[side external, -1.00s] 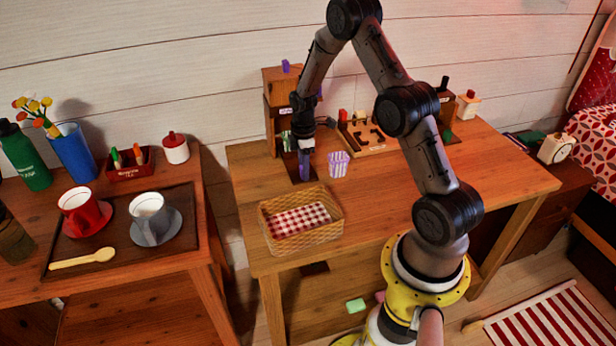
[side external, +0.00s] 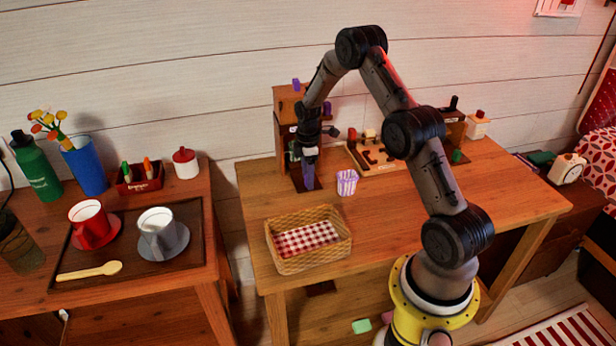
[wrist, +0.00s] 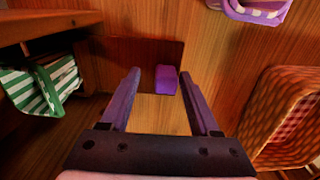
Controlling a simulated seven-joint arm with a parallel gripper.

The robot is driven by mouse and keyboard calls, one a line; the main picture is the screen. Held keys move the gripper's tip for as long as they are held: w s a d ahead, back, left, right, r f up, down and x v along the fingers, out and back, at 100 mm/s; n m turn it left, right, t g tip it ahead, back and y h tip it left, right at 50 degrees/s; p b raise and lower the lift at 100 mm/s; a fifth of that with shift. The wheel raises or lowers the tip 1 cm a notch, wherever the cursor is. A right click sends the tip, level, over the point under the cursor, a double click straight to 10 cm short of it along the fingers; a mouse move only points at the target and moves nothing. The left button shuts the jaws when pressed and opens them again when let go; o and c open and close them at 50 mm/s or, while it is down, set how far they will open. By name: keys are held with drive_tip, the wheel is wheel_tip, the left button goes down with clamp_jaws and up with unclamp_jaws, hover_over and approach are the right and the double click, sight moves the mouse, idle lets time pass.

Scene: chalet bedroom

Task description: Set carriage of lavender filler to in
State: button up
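The lavender filler (side external: 283,103) is a tall wooden stand with a purple knob on top, at the back left of the table in the side view. My gripper (side external: 308,181) points down in front of it, over a dark base plate. In the wrist view, a purple block (wrist: 166,80) sits on a dark strip between the tips of my gripper (wrist: 160,76). The fingers are apart, and I see no clear contact with the block. A green-and-white striped cup (wrist: 42,84) is at the filler's side. My wrist hides part of the filler in the side view.
A purple-and-white striped cup (side external: 347,182) stands just right of my gripper. A wicker basket (side external: 283,262) with checked lining is in front. A wooden puzzle board (side external: 372,158) and another dark-knobbed wooden stand (side external: 453,128) are to the right. The table's right part is clear.

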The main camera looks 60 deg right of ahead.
wheel_tip(320, 180, up, 14)
idle(0.6)
drive_tip(key=shift+f, duration=0.1)
